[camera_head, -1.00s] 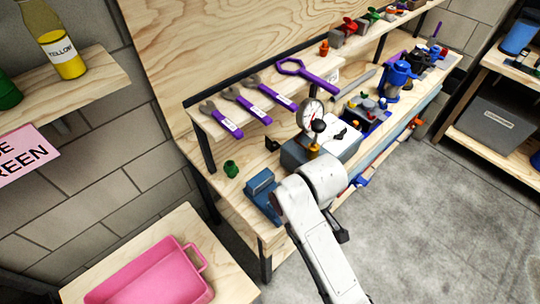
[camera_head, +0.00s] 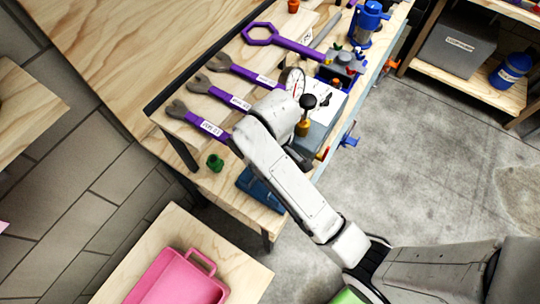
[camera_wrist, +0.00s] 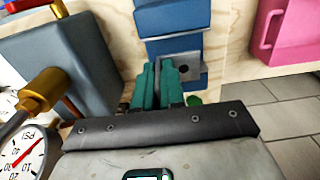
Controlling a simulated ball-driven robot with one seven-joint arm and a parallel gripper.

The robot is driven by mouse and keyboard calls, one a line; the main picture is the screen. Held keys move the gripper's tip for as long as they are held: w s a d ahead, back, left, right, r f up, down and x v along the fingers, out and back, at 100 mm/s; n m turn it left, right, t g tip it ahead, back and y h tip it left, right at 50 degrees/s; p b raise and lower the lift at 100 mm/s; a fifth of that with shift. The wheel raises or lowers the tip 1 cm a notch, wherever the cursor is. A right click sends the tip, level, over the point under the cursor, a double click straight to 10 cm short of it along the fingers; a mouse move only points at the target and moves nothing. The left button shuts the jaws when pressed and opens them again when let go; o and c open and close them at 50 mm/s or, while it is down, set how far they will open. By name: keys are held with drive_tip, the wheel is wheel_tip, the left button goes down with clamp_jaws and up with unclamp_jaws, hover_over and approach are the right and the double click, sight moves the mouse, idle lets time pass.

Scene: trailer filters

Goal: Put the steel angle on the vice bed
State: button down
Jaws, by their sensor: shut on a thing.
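The steel angle (camera_wrist: 193,75) is a small grey metal piece with a dark hole, seen in the wrist view. My gripper (camera_wrist: 165,68) has teal fingers shut on it. The blue vice (camera_wrist: 168,18) lies just beyond the fingertips, and the angle overlaps its near end in the picture. I cannot tell whether the angle touches the vice. In the head view the vice (camera_head: 262,192) sits at the bench's near end, partly covered by my arm. My gripper and the angle are hidden behind my arm there.
A grey box (camera_wrist: 55,50) with a brass valve and pressure gauge (camera_wrist: 22,152) stands close at left in the wrist view. A green fitting (camera_head: 215,162) stands near the vice. A pink tray (camera_head: 178,280) sits on a lower surface.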

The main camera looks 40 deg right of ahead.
drive_tip(key=shift+f, duration=3.25)
drive_tip(key=shift+f, duration=0.55)
drive_tip(key=c, duration=1.1)
unclamp_jaws()
drive_tip(key=shift+c, duration=0.2)
